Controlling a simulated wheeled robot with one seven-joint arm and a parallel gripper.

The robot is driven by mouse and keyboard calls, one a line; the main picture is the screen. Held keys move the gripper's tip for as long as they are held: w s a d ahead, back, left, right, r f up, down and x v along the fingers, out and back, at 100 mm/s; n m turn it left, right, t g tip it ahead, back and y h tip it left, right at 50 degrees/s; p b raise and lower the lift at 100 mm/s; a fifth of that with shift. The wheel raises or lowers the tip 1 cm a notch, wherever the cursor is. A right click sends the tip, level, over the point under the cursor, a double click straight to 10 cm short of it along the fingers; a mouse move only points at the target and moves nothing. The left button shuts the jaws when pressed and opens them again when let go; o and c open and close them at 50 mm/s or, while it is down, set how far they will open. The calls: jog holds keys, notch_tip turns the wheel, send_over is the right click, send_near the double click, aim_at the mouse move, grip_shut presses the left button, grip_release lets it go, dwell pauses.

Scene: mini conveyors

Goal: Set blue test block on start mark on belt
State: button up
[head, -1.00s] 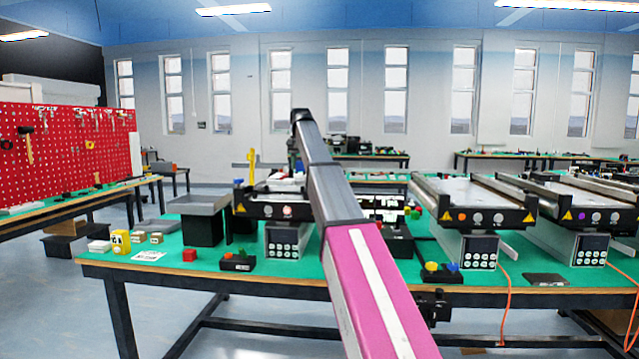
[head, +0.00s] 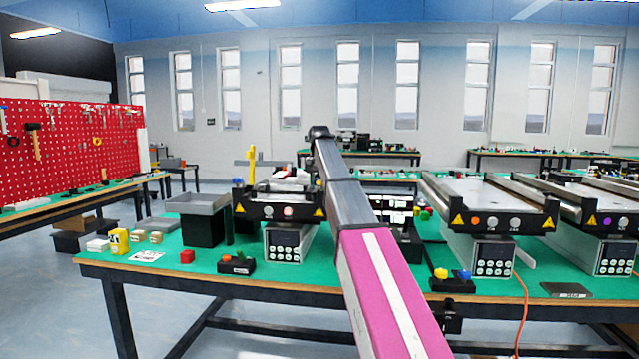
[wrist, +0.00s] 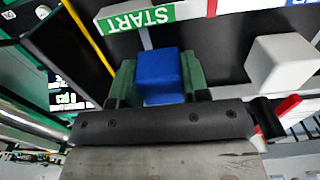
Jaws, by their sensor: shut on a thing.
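The blue test block (wrist: 160,75) is held between the green-padded fingers of my gripper (wrist: 158,82) in the wrist view. The gripper is shut on it. The block is over the dark belt (wrist: 212,55), close to the green START label (wrist: 140,17), which appears upside down just beyond the block. I cannot tell whether the block touches the belt. In the head view my arm hides the gripper and block; the arm reaches toward the left mini conveyor (head: 282,210).
A pale grey block (wrist: 283,62) stands on the dark surface right of the gripper. A yellow strip (wrist: 88,35) runs along the left.

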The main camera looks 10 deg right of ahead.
jog(key=shift+f, duration=0.1)
jog(key=o, duration=1)
jog(key=shift+r, duration=3.85)
